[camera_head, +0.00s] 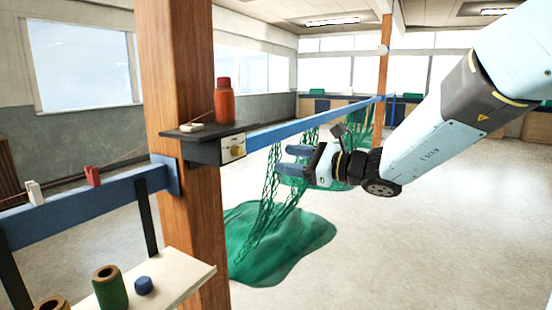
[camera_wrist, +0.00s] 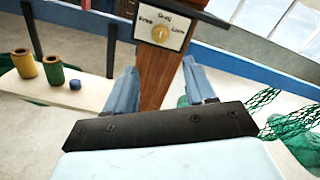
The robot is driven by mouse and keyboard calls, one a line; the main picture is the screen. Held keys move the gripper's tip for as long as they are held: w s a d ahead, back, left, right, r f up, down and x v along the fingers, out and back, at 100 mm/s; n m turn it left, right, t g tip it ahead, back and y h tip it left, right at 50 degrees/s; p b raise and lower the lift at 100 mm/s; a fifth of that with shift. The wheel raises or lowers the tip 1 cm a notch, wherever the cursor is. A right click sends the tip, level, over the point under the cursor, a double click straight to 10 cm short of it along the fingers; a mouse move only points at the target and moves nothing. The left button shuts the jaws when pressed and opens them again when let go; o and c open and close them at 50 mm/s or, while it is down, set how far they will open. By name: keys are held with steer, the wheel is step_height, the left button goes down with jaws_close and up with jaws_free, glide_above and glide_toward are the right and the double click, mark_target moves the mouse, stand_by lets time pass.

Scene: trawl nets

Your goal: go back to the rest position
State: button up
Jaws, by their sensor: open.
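My gripper (camera_head: 291,160) is in the middle of the head view, at the end of my arm that comes in from the upper right. Its two blue fingers are apart with nothing between them. In the wrist view my gripper (camera_wrist: 165,88) also shows open, its fingers on either side of the wooden post. It is in front of the hanging green net and to the right of the dial box on the post, apart from the box.
A wooden post (camera_head: 178,70) carries a shelf with a red bottle (camera_head: 224,103) and a dial box (camera_head: 233,148). A blue rail (camera_head: 290,129) runs to the back. Green net (camera_head: 265,245) lies heaped below. Spools (camera_head: 110,287) stand on a lower-left shelf. Open floor lies right.

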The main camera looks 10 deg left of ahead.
steer(key=shift+s+d, duration=0.2)
steer(key=shift+d, duration=0.3)
steer(key=s+d+f+n+g+h, duration=0.25)
steer(key=s+d+n+h, duration=0.2)
steer(key=s, duration=0.25)
steer(key=s+d+f+n+g+h, duration=0.1)
steer(key=s+d+f+n+h, duration=0.2)
steer(key=s+d+n, duration=0.3)
steer(key=s+d+n+t+h, duration=0.1)
steer(key=s+d+n+h, duration=0.2)
steer(key=d, duration=0.5)
steer(key=s+d+f+n+t+h, duration=0.1)
steer(key=s+d+n+h, duration=0.2)
steer(key=s+d+h, duration=0.2)
steer(key=d+h, duration=0.1)
steer(key=d, duration=0.2)
steer(key=shift+d+f+t, duration=0.15)
steer(key=shift+d+t, duration=0.05)
steer(key=shift+t, duration=0.15)
